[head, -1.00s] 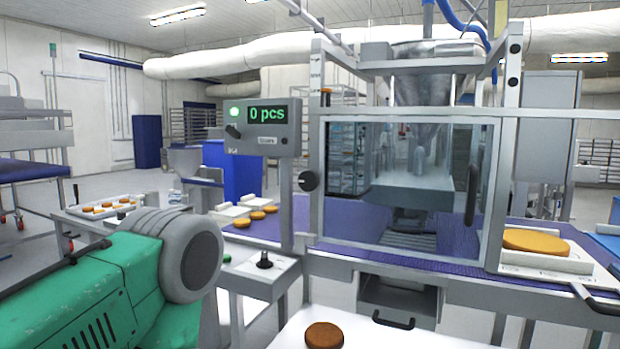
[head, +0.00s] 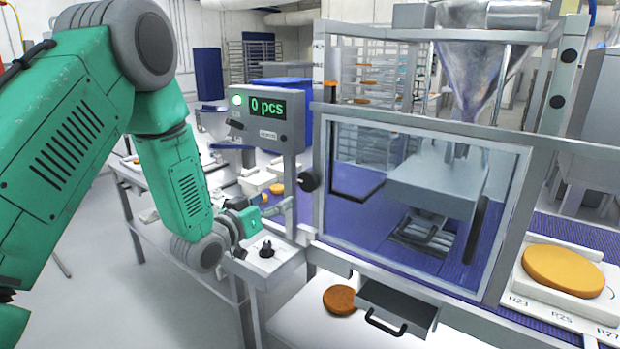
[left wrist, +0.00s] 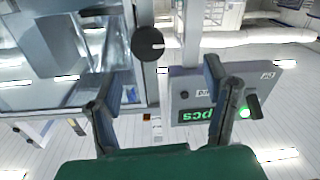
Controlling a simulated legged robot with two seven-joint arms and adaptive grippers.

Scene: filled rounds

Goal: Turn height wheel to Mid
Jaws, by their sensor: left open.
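The height wheel appears to be the round black knob (head: 308,181) on the left frame post of the machine. It has a pale pointer mark towards its left side; no Mid label is readable. In the left wrist view the black knob (left wrist: 147,44) lies ahead of the fingertips, apart from them, with its pale mark at the right edge. My left gripper (head: 282,206) is below and left of the knob in the head view. In the left wrist view its fingers (left wrist: 158,82) are spread with nothing between them. My right gripper is not in view.
The display box (head: 268,108) reads "0 pcs" and has a green lamp and small dark knob. A small panel with a black control (head: 267,250) lies just below my gripper. The clear guard door (head: 420,200) and open drawer (head: 395,305) are to the right.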

